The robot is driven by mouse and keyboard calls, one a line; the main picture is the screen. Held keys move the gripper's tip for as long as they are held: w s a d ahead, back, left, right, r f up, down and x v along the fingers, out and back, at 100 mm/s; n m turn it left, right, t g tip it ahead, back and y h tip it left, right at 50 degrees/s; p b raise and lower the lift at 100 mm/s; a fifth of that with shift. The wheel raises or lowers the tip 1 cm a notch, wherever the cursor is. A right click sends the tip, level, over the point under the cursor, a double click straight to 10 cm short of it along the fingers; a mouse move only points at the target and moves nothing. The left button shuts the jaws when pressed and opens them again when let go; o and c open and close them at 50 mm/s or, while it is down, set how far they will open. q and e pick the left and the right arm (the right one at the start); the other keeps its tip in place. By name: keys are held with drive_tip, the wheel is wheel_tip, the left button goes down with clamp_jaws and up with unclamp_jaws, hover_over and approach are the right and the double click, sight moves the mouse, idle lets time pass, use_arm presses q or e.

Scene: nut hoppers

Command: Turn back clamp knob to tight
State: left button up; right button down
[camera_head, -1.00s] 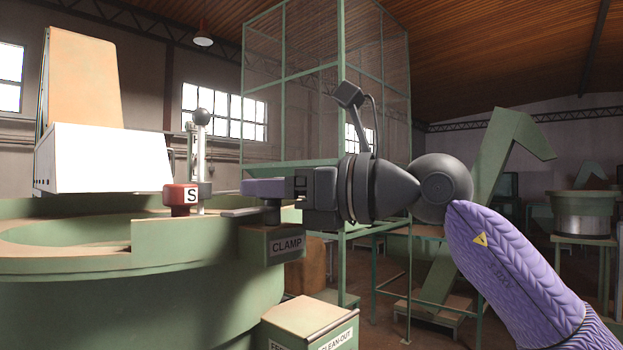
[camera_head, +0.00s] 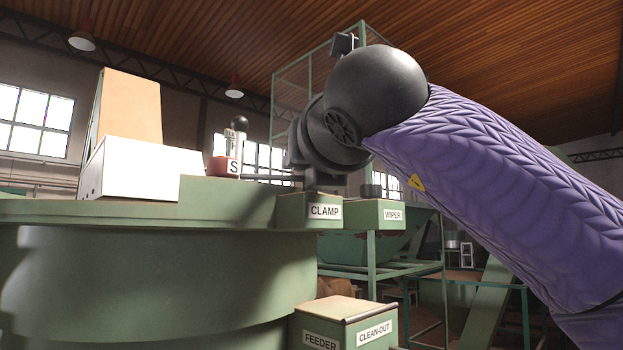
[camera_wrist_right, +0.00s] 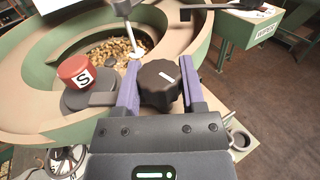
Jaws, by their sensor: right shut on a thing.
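In the head view my grey right wrist stands over the green bracket labelled CLAMP (camera_head: 324,211) and hides the knob and fingertips. My left gripper is in neither view.
A red knob marked S (camera_wrist_right: 75,69) is left of the clamp knob. The green bowl (camera_wrist_right: 40,108) holds brass-coloured pieces. A WIPER box (camera_head: 393,214) and a FEEDER and CLEAN-OUT box (camera_head: 340,322) are close by.

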drive_tip(key=shift+m+h, duration=0.6)
drive_tip(key=shift+h, duration=0.3)
drive_tip(key=shift+m+h, duration=0.3)
drive_tip(key=shift+h, duration=0.2)
drive_tip(key=shift+c, duration=1)
unclamp_jaws()
